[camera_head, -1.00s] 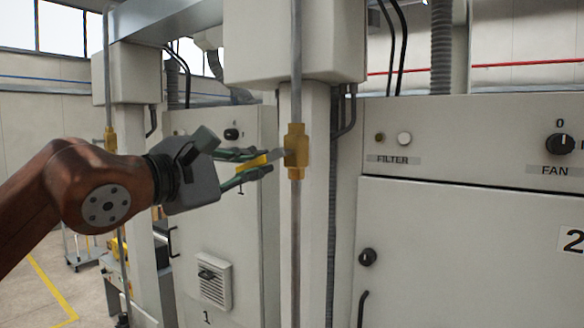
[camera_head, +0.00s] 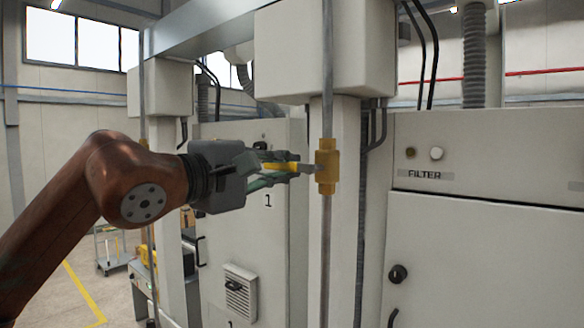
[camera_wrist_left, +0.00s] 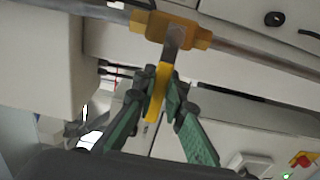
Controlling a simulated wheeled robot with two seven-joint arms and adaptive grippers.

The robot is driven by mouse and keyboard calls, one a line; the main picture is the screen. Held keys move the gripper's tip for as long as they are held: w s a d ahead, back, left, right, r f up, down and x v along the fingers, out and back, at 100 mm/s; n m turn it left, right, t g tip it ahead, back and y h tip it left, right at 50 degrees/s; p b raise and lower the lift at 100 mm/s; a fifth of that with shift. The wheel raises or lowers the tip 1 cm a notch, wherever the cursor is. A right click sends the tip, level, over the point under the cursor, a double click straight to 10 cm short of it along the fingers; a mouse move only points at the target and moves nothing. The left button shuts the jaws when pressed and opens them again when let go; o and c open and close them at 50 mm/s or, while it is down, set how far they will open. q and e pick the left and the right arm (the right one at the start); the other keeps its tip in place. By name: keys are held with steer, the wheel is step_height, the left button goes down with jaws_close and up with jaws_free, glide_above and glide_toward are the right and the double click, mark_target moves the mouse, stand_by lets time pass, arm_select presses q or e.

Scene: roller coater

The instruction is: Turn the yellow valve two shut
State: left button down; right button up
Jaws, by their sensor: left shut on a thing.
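The yellow valve body (camera_head: 327,166) sits on a vertical grey pipe in the head view. It also shows at the top of the left wrist view (camera_wrist_left: 172,27). Its lever has a grey metal neck and a yellow handle (camera_wrist_left: 155,96). In the head view the handle (camera_head: 281,167) points left from the body, square to the pipe. My left gripper (camera_head: 288,168) is shut on the handle, with its green-padded fingers on either side of it; it also shows in the wrist view (camera_wrist_left: 163,92). My right gripper is not in view.
A grey cabinet with a FILTER label (camera_head: 424,174) stands right of the pipe. Cabinet 1 (camera_head: 222,262) stands behind and left. A grey box (camera_head: 322,55) hangs above the valve. A cart (camera_head: 112,248) stands at the far left by open floor.

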arm_select(q)
steer(key=c, duration=1.9)
jaws_free()
steer(key=shift+c, duration=0.2)
steer(key=shift+s, duration=0.1)
steer(key=v, duration=1.2)
